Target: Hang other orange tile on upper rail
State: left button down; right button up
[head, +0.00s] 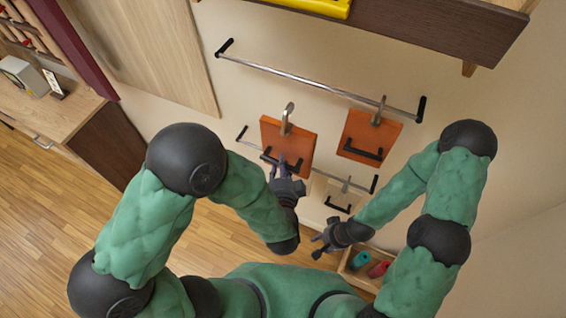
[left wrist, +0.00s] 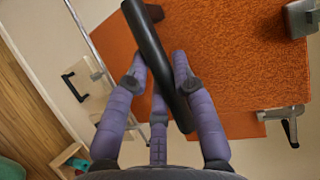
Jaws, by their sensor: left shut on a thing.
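An orange tile (head: 299,146) with a grey metal hook (head: 287,118) and black bar handle is held in front of the wall. My left gripper (head: 281,167) is shut on its handle; the left wrist view shows the fingers around the black handle (left wrist: 157,55), with the tile's orange face (left wrist: 235,60) filling much of the picture. In the head view, the hook is below the upper rail (head: 300,82) and apart from it. The other orange tile (head: 357,128) hangs near the right end of the upper rail by its hook (head: 379,110). My right gripper (head: 318,245) looks open and empty.
A lower rail (head: 249,142) passes behind the held tile. A cream tile (head: 326,192) with a black handle hangs at its right. A box (head: 352,279) with green and red items is at lower right. A dark cabinet (head: 420,30) juts out above. The upper rail's left stretch is clear.

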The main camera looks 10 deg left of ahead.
pick_arm(q)
jog(key=w+d+f+b, duration=0.1)
jog(key=w+d+b, duration=0.1)
jog(key=w, duration=0.5)
jog(key=w+d+f+b, duration=0.1)
jog(key=w+d+b, duration=0.2)
jog(key=w+b, duration=0.2)
jog(key=shift+d+x, duration=0.2)
jog(key=shift+x, duration=1.4)
dwell(0.5)
jog(key=c, duration=1)
grip_release()
jog(key=shift+o, duration=0.2)
